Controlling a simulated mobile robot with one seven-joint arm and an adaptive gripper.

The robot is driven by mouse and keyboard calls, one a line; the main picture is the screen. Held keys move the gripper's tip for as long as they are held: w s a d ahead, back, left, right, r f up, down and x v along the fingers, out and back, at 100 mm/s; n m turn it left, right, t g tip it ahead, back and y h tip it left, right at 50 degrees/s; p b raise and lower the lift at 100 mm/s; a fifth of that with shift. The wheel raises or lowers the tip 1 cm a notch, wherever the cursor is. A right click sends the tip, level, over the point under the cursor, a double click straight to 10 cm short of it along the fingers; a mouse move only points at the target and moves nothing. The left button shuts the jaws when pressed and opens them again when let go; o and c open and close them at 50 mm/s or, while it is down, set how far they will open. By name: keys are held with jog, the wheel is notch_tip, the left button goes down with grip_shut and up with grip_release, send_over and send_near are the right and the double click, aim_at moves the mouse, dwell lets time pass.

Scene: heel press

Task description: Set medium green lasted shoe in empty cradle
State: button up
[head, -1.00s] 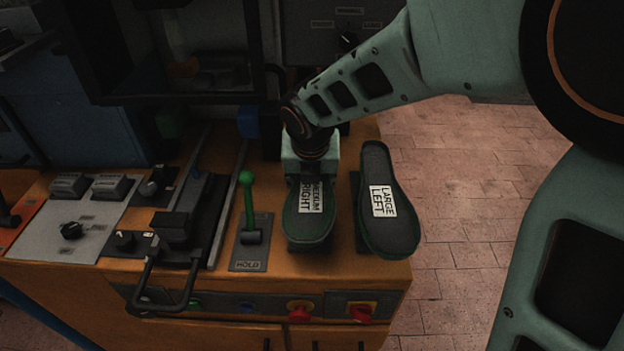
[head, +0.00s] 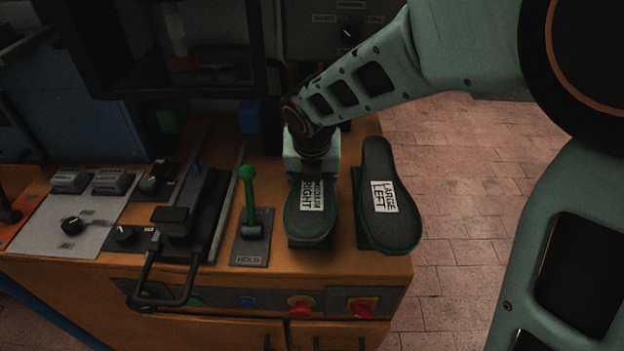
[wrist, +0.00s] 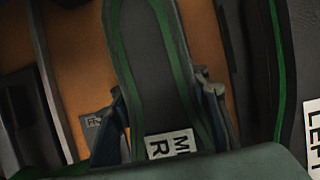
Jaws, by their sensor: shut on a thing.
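The medium green lasted shoe (head: 309,220) is sole up, with a dark grey sole, a green rim and a white label reading RIGHT. It sits at the front of the wooden bench over a dark support that mostly hides beneath it. My gripper (head: 311,168) comes down at its far end. In the wrist view, my gripper's fingers (wrist: 166,105) flank the shoe (wrist: 160,60) and are shut on it. A dark carriage (head: 178,228) with a front handle sits on rails at left. I cannot tell whether it is the empty cradle.
A shoe labelled LARGE LEFT (head: 384,222) stands close on the right on a dark stand. A green-knobbed HOLD lever (head: 248,200) rises close on the left. Control panels (head: 70,215) lie farther left. Red knobs (head: 300,306) stick out of the bench front. The dark press frame stands behind.

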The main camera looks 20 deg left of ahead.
jog(key=o, duration=1.5)
jog(key=shift+s+d+r, duration=0.1)
jog(key=shift+s+r, duration=0.1)
jog(key=shift+r, duration=0.3)
jog(key=v, duration=0.6)
jog(key=shift+s+r, duration=0.15)
jog(key=shift+r, duration=0.1)
